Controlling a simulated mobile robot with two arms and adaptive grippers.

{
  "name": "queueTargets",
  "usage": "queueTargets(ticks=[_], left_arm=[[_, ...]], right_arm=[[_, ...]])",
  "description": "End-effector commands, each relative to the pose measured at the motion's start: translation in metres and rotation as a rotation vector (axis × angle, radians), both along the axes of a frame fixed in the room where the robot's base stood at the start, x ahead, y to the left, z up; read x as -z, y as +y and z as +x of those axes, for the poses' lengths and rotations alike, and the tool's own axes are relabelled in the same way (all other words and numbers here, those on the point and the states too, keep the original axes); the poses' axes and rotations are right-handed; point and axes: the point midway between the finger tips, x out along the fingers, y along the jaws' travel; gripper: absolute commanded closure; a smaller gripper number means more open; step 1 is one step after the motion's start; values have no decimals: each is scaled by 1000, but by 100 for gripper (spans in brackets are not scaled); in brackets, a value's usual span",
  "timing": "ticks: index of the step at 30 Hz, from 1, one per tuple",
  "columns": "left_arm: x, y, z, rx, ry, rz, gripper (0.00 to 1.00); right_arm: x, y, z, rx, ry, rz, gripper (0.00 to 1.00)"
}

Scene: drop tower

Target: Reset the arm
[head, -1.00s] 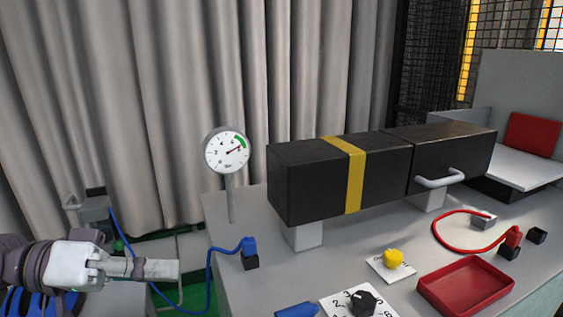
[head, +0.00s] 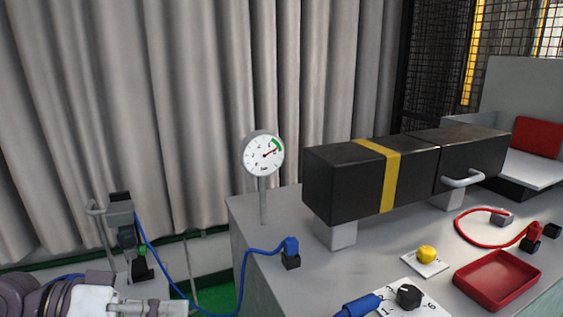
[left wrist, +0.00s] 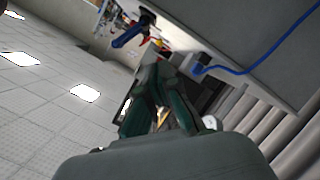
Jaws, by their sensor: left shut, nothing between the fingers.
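My left gripper (head: 165,308) is at the bottom left edge of the head view, partly cut off. It is left of the grey bench (head: 265,280), apart from it, with its fingers shut and empty. In the left wrist view the dark green fingers (left wrist: 160,75) lie close together, with the bench beyond them. My right gripper is in neither view.
The bench carries a black box with a yellow band (head: 345,185), a gauge (head: 263,154), a blue plug (head: 291,246), a yellow knob (head: 427,254), a black dial (head: 408,296) and a red tray (head: 497,280). A blue cable (head: 240,285) hangs left of the bench.

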Motion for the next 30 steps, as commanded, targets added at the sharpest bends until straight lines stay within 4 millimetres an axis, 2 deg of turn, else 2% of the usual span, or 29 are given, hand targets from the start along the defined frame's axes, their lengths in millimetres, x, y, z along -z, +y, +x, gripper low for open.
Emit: queueTargets(ticks=[5, 11, 15, 18, 21, 24, 30], left_arm=[[56, -7, 2, -48, 4, 102, 100], [142, -12, -6, -127, 17, 288, 100], [219, -9, -32, -204, 50, 498, 100], [259, 0, -55, -255, 79, 645, 100], [285, 10, -77, -293, 114, 766, 100], [303, 20, -97, -321, 150, 866, 100], [323, 39, -137, -365, 224, 1037, 100]], right_arm=[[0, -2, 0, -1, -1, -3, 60], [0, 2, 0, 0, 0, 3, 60], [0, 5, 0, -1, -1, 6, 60], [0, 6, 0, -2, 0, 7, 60], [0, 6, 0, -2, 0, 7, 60], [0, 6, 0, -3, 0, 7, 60], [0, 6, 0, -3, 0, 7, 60]])
